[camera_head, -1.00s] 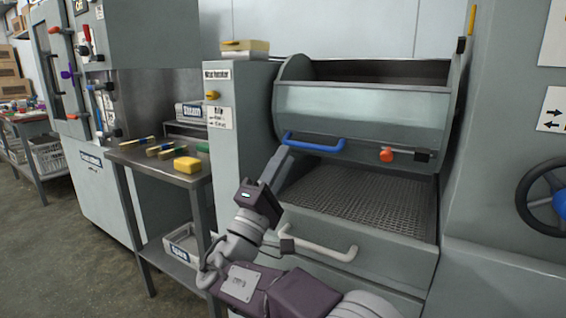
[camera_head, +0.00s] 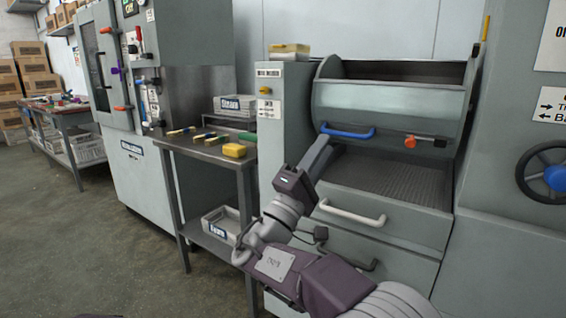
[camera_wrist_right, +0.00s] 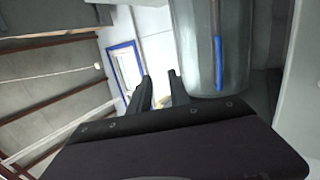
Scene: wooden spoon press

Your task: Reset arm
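My right gripper (camera_head: 318,155) reaches up from the bottom right in the head view, in front of the machine with the curved hood. Its tips overlap the left end of the blue handle (camera_head: 347,131) on the hood (camera_head: 390,100). In the right wrist view, its two dark fingers (camera_wrist_right: 160,90) stand apart with nothing between them. The blue handle (camera_wrist_right: 217,62) there lies to the right of the fingers, outside the gap. My left gripper is in neither view.
A white drawer handle (camera_head: 352,213) and an orange knob (camera_head: 410,142) stick out from the machine. The floor (camera_head: 85,230) at left is clear.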

